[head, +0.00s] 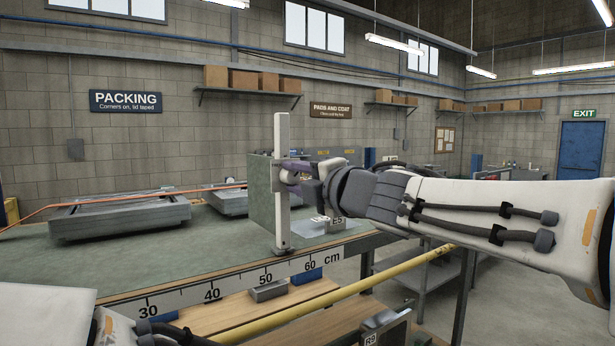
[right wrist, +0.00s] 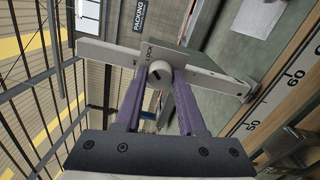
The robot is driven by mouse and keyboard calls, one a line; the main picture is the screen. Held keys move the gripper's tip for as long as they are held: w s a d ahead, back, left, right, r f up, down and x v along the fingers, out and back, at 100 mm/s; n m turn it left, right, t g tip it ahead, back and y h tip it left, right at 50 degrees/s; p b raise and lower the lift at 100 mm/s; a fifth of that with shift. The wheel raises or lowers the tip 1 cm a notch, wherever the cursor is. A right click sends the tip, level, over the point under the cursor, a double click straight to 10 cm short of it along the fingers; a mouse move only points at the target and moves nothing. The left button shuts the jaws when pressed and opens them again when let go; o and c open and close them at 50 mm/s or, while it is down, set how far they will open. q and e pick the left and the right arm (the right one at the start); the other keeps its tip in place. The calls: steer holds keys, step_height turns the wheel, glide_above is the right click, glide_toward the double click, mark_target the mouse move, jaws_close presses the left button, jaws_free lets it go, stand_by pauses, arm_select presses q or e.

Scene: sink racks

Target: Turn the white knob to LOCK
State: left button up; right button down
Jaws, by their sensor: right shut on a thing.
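The white knob (right wrist: 160,71) is round, with a dark slanted mark on its face. It sits on a pale upright bar (head: 282,215) at the bench's front edge, which crosses the right wrist view as a long plate (right wrist: 210,73). The word LOCK (right wrist: 149,53) is printed beside the knob. My right gripper (head: 292,176) reaches the bar from the right. Its purple fingers are shut on the knob, one on each side, in the right wrist view (right wrist: 159,80). The exact angle of the mark relative to LOCK is hard to tell. My left gripper is out of view.
A green-grey block (head: 260,190) stands just behind the bar. Flat grey frames (head: 120,214) lie on the green bench. A centimetre scale (head: 240,283) runs along its front edge. A yellow rail (head: 350,290) and a wooden shelf with small blocks lie below.

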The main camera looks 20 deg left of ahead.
stand_by(0.3)
steer(key=c, duration=0.5)
jaws_free()
steer(key=b+v, duration=0.1)
steer(key=v, duration=0.9)
steer(key=shift+s+d, duration=0.2)
